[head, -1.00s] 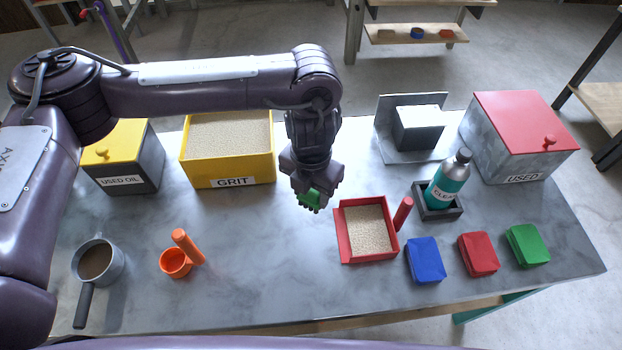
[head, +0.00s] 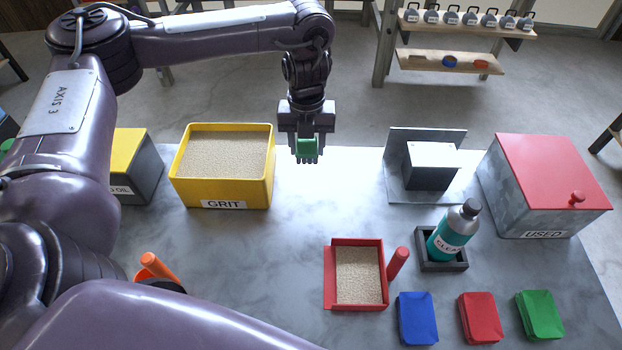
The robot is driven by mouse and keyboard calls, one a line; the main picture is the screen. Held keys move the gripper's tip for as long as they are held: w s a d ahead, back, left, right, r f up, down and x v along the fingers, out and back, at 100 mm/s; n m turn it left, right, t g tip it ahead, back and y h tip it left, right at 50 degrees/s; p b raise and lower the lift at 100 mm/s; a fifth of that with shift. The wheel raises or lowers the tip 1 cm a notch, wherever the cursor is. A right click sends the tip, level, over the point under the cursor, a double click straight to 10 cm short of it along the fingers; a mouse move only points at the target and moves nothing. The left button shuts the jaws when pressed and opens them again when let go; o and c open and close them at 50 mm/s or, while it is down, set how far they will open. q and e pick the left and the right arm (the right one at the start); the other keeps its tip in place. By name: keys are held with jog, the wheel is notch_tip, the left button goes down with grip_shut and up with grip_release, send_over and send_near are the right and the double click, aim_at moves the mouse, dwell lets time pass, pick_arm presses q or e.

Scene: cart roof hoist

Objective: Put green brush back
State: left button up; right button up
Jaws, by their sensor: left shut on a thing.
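The green brush (head: 306,147) is held in my left gripper (head: 306,155), which is shut on it. The brush's dark bristle ends point down. The gripper is over the far part of the grey table (head: 240,260), to the right of the yellow GRIT box and left of the dark block on its stand. The brush looks apart from the table top, though its height is hard to tell. My right gripper does not show.
The GRIT box (head: 226,190), dark block (head: 429,175), red-lidded USED box (head: 550,190), bottle (head: 452,232) in its holder and red pan of grit (head: 357,275) stand around. Blue (head: 417,318), red (head: 480,316) and green (head: 540,313) pads lie front right. The table's middle is clear.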

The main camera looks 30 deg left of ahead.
pick_arm(q)
notch_tip(320, 180, down, 6)
jog(key=shift+d+f+b, duration=0.1)
jog(key=shift+f+b, duration=0.1)
jog(key=shift+b, duration=0.5)
jog(key=shift+f, duration=0.55)
jog(key=shift+w+f+b, duration=0.1)
jog(key=shift+f+b, duration=0.65)
jog(key=shift+f, duration=1)
jog(key=shift+f, duration=0.15)
jog(key=o, duration=1)
